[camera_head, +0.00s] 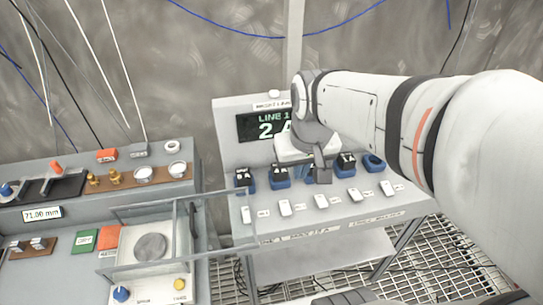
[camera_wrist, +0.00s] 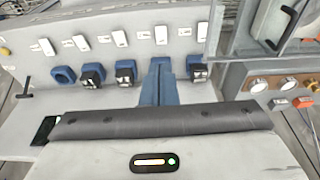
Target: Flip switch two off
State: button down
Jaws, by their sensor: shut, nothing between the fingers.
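A row of white rocker switches stands along the front of a grey console (camera_head: 225,130). In the head view they run from the leftmost switch (camera_head: 245,215) past the second from left (camera_head: 285,208) to the rightmost switch (camera_head: 387,188). Their labels are too small to read, so I cannot tell which is switch two. In the wrist view the row is reversed, with one switch (camera_wrist: 160,34) just beyond my fingertips. My gripper (camera_head: 322,178) is shut and empty, pointing down over the row of blue holders behind the switches. Its fingers also show in the wrist view (camera_wrist: 160,64). It appears apart from the switches.
Blue holders with black labelled blocks (camera_head: 279,176) line up behind the switches; the rightmost holder (camera_head: 373,162) looks empty. A display (camera_head: 262,127), partly hidden by my arm, reads "LINE 1" and "2 A". A left bench holds a clear-sided box (camera_head: 180,225). A grating floor lies right.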

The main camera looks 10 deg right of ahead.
jog(key=g+b, duration=0.2)
jog(key=b, duration=0.2)
send_over(285, 204)
notch_tip(285, 204, down, 9)
jog(key=shift+s+p, duration=0.25)
jog(key=shift+p, duration=0.05)
jog(key=f, duration=1.4)
jog(key=shift+w+p, duration=0.25)
jog(key=shift+p, duration=0.1)
